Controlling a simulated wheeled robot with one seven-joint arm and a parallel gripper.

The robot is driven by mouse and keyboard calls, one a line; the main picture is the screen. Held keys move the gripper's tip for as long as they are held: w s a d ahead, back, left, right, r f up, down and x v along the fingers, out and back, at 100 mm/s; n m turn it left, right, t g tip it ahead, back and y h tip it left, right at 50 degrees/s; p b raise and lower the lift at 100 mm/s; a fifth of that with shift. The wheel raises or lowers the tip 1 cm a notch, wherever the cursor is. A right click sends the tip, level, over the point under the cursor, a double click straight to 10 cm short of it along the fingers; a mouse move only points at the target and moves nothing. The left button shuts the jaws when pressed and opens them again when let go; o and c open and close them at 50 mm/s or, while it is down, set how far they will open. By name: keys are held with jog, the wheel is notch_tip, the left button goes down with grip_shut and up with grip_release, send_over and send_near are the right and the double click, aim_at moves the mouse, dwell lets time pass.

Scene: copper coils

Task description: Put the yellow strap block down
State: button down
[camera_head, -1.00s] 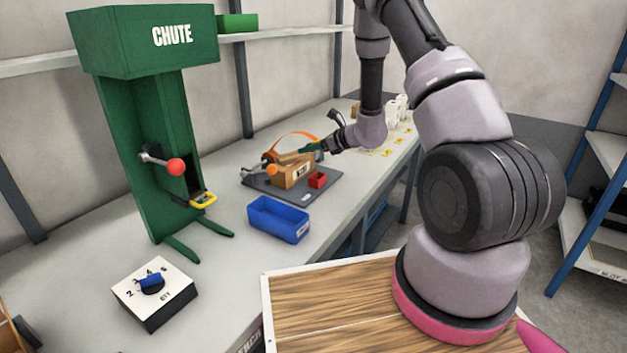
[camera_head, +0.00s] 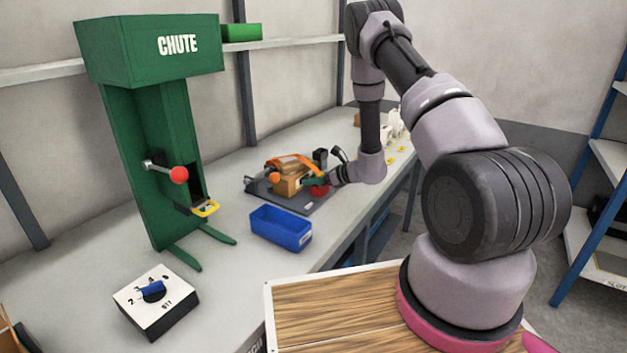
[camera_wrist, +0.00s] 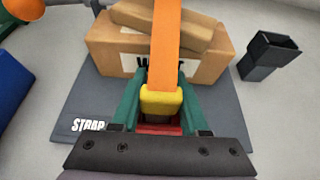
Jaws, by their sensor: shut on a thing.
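The yellow strap block (camera_wrist: 161,101) is between the green fingers of my gripper (camera_wrist: 160,112) in the wrist view, and the fingers are shut on it. An orange strap (camera_wrist: 166,45) runs up from the block across a cardboard box (camera_wrist: 108,58). The box sits on a dark mat (camera_wrist: 75,100) marked "STRAP". In the head view my gripper (camera_head: 313,183) is at the right front side of the box (camera_head: 287,187), above the mat (camera_head: 300,205). The block is too small to make out there. Something red shows below the block, partly hidden by the gripper.
A black open holder (camera_wrist: 267,55) stands right of the box. An orange ball knob (camera_head: 274,177) is at the box's left. A blue bin (camera_head: 281,228) lies in front of the mat. A green chute (camera_head: 150,130) and a dial box (camera_head: 156,302) stand left. Bench is clear between them.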

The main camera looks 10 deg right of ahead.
jog(key=shift+c, duration=2.1)
grip_release()
jog(key=shift+f, duration=0.1)
